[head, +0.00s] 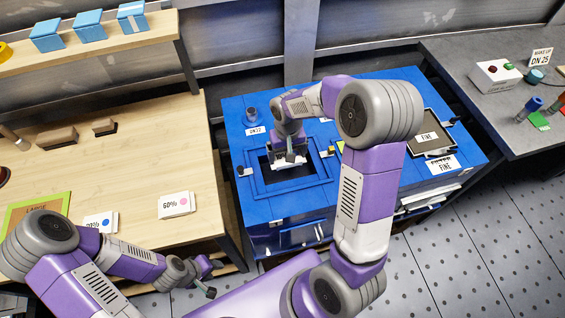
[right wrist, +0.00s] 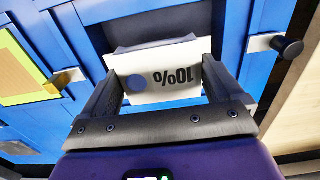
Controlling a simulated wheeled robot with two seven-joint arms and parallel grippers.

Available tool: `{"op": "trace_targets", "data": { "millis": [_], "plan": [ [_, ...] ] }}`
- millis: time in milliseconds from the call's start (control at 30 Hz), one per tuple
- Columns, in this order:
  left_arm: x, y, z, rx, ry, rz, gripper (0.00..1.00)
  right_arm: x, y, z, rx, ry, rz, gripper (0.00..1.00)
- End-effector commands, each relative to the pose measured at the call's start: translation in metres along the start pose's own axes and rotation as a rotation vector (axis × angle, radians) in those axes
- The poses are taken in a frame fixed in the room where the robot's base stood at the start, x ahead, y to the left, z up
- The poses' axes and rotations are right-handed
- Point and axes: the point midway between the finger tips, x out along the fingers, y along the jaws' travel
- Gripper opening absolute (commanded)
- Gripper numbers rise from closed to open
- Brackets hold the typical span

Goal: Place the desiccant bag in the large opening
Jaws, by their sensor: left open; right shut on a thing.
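The desiccant bag (right wrist: 157,78) is white, with an upside-down "10%" and a blue dot showing in the right wrist view. My right gripper (head: 290,157) is shut on it, with a finger on either side. In the head view a small white part of the bag (head: 284,164) shows below the gripper. The large opening (head: 300,172) is a dark square hole in the blue cabinet top, inside a raised blue frame. The gripper and bag are over or at it; I cannot tell how deep. My left gripper (head: 212,277) is open and empty, beside the wooden bench's front edge.
On the wooden bench (head: 150,150) lie a white "60%" packet (head: 175,205) and another white packet (head: 100,223). A framed "FINE" panel (head: 430,135) is at the cabinet's right. A grey bench (head: 470,65) stands further right.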

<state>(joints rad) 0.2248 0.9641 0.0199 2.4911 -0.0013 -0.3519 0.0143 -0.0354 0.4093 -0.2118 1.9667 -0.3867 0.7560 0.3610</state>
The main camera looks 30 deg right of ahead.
Motion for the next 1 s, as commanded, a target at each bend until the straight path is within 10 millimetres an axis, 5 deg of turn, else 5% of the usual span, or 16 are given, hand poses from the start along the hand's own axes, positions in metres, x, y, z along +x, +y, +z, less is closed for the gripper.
{"op": "trace_targets", "data": {
  "millis": [100,533,933,967,1000],
  "plan": [
    [0.009,-0.004,0.000,0.000,-0.001,0.000,0.43,0.026,0.000,0.001,0.000,-0.003,0.001,0.53],
    [0.022,-0.008,-0.001,0.000,0.000,0.000,0.43,0.073,0.000,0.000,0.000,-0.002,0.001,0.53],
    [0.025,-0.009,-0.001,0.000,0.000,0.000,0.43,0.079,0.000,0.000,-0.001,0.000,0.000,0.53],
    [0.025,-0.009,-0.001,0.000,0.000,0.000,0.43,0.080,0.000,0.000,-0.001,0.000,0.000,0.96],
    [0.024,-0.009,-0.001,0.000,0.000,0.000,0.43,0.079,0.000,0.000,-0.001,0.000,0.000,1.00]
  ]
}}
